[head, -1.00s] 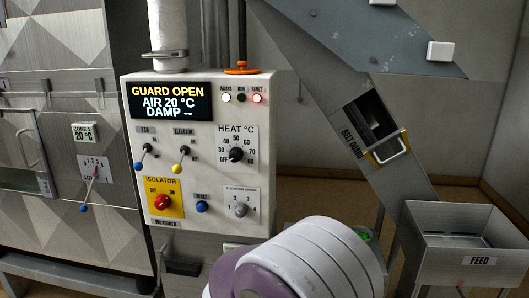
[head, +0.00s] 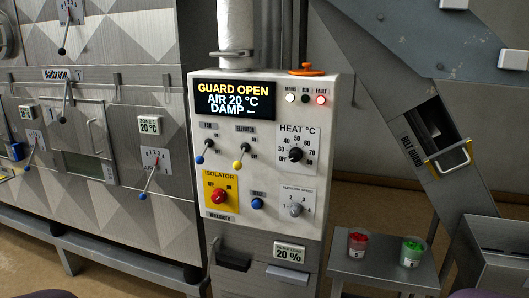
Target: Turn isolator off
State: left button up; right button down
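The isolator (head: 219,196) is a red rotary knob on a yellow plate, low on the left of the white control panel (head: 262,180). OFF is printed at its upper left and ON at its upper right. I cannot clearly tell which mark the knob points at. The panel's display (head: 233,100) reads GUARD OPEN, AIR 20 °C, DAMP. Nothing touches the knob. Neither of my grippers is in view.
Near the isolator are a blue reset button (head: 257,203), a grey elevator speed knob (head: 296,209), a black heat knob (head: 295,155) and two toggle levers.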

aim_at(219, 195)
jog(key=i+j+z, duration=0.35)
jog(key=i+j, duration=0.15)
jog(key=j, duration=0.2)
jog(key=i+j+z, duration=0.2)
jog(key=i+j, duration=0.05)
jog(key=j, duration=0.1)
